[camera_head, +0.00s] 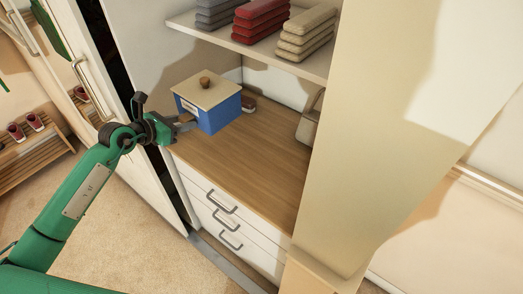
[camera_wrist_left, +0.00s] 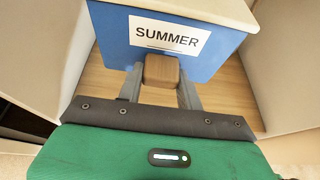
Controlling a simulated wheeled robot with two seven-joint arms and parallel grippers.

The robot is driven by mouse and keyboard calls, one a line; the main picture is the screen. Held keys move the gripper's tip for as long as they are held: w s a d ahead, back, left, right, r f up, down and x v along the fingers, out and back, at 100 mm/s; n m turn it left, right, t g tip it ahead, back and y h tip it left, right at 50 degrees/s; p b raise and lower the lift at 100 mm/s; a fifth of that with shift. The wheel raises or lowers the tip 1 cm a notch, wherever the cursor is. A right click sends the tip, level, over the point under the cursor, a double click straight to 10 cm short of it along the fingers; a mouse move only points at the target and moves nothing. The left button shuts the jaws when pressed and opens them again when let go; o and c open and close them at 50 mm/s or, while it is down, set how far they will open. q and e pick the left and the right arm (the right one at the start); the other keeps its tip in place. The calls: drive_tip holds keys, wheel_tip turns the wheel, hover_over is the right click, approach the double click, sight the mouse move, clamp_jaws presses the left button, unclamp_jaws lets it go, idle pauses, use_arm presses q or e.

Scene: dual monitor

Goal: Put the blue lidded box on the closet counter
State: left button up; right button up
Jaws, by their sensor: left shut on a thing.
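The blue lidded box (camera_head: 217,114) has a cream lid with a round wooden knob. In the head view it is at the left part of the wooden closet counter (camera_head: 262,157); I cannot tell whether its base touches the counter. My left gripper (camera_head: 187,124) is at the box's near left side. In the left wrist view the gripper (camera_wrist_left: 161,75) is shut on a wooden handle on the box's front (camera_wrist_left: 120,42), below a white label reading SUMMER. The box looks upright. My right gripper is in neither view.
A shelf (camera_head: 240,48) with folded grey, red and beige stacks hangs above the counter. A beige bag (camera_head: 309,118) stands at the counter's right, and a small dark red item (camera_head: 248,104) is behind the box. Drawers (camera_head: 223,215) are below. The counter's front middle is clear.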

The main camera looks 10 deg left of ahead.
use_arm(q)
drive_tip(key=shift+w+a+f, duration=0.15)
drive_tip(key=shift+w+a, duration=0.25)
drive_tip(key=shift+a, duration=0.15)
drive_tip(key=shift+w+a, duration=0.15)
drive_tip(key=shift+w, duration=0.05)
drive_tip(key=shift+f+n+t, duration=0.15)
drive_tip(key=shift+n+t, duration=0.15)
wheel_tip(320, 180, down, 20)
drive_tip(key=shift+a+r+b, duration=0.1)
drive_tip(key=shift+b, duration=0.6)
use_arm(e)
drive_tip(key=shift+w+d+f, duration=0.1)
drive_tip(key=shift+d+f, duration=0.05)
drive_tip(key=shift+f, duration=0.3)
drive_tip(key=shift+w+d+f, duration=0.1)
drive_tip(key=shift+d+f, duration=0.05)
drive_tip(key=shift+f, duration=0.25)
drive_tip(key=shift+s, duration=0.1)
